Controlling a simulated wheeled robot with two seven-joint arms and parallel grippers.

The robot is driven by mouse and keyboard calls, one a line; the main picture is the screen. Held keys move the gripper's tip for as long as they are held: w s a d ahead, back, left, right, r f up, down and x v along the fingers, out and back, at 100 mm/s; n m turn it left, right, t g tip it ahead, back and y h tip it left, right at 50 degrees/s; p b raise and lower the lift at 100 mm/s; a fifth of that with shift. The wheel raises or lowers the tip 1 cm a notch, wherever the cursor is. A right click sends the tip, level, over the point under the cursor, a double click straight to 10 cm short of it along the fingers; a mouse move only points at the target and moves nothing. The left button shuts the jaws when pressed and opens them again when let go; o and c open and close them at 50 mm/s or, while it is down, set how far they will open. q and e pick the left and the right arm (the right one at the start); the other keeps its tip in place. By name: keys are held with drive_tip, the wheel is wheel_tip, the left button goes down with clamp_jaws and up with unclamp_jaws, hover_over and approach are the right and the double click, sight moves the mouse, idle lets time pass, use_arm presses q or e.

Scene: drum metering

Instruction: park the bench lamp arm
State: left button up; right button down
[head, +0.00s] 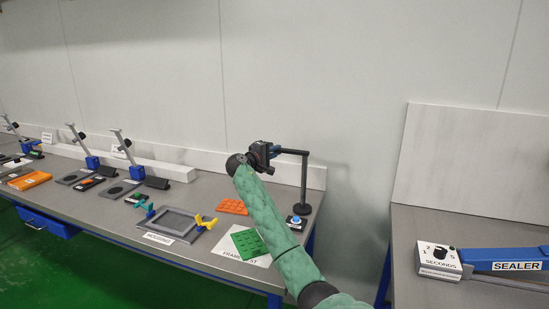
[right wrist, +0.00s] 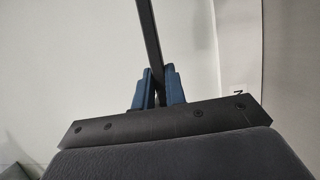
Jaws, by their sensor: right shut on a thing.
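The bench lamp is a dark upright post (head: 304,180) on a round base (head: 301,208) near the right end of the workbench. Its dark arm (head: 294,151) runs level to the left from the top of the post. My right gripper (head: 275,151) is at the free end of this arm. In the right wrist view the blue fingers (right wrist: 159,88) are shut on the dark lamp arm (right wrist: 149,35), which runs up and away from between them. The lamp arm's held end is hidden by the gripper. My left gripper is not in view.
A blue button box (head: 296,221) sits by the lamp base. A green plate (head: 249,243), an orange plate (head: 232,207) and a grey frame (head: 176,223) lie on the bench (head: 120,208). A sealer (head: 513,260) stands on a separate bench at right, beyond a gap.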

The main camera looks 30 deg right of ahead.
drive_tip(key=shift+w+d, duration=0.1)
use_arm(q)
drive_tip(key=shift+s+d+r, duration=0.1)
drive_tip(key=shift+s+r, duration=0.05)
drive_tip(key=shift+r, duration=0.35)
use_arm(e)
drive_tip(key=shift+g, duration=0.3)
drive_tip(key=shift+r, duration=0.1)
drive_tip(key=c, duration=1.6)
unclamp_jaws()
drive_tip(key=shift+o, duration=0.8)
drive_tip(key=shift+w+d, duration=0.1)
